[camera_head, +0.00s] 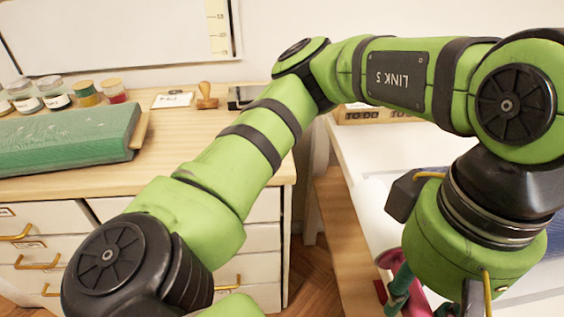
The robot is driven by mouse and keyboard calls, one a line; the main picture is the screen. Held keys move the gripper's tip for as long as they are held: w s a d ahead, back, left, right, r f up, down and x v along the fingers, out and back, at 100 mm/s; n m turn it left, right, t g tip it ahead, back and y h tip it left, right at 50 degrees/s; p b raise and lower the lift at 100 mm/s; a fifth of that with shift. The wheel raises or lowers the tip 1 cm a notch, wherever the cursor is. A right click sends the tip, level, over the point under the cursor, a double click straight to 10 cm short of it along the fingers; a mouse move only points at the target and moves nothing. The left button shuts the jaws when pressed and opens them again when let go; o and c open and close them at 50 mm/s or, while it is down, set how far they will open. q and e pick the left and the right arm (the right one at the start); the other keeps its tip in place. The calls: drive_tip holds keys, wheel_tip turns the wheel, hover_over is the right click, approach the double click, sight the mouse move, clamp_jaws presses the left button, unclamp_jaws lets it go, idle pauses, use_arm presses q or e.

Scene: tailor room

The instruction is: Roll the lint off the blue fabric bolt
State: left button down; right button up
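My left arm crosses the view from the lower left to the right. Its gripper (462,262) points down over the white table at the lower right. The fingertips are cut off or hidden, so I cannot tell whether it is open or shut. A pink-red rounded thing (414,296) shows beside and below it; I cannot tell whether it is held. A blue patch (432,172) shows behind my wrist, mostly hidden; I cannot tell whether it is the blue fabric bolt. I cannot make out a lint roller. My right gripper is not in view.
A wooden-topped white cabinet (190,98) stands at the left. A green fabric bolt (60,140) with pale specks lies on it, near several small jars (55,92) and a wooden stamp (207,95). The white table (355,150) is mostly covered by my arm.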

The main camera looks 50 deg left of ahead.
use_arm(q)
drive_tip(key=shift+s+a, duration=0.2)
drive_tip(key=shift+s, duration=0.05)
drive_tip(key=shift+r, duration=0.2)
drive_tip(key=shift+r+p, duration=1.15)
drive_tip(key=shift+r, duration=0.35)
drive_tip(key=shift+d+r+p, duration=0.1)
drive_tip(key=shift+r+p, duration=1.05)
drive_tip(key=shift+r, duration=0.75)
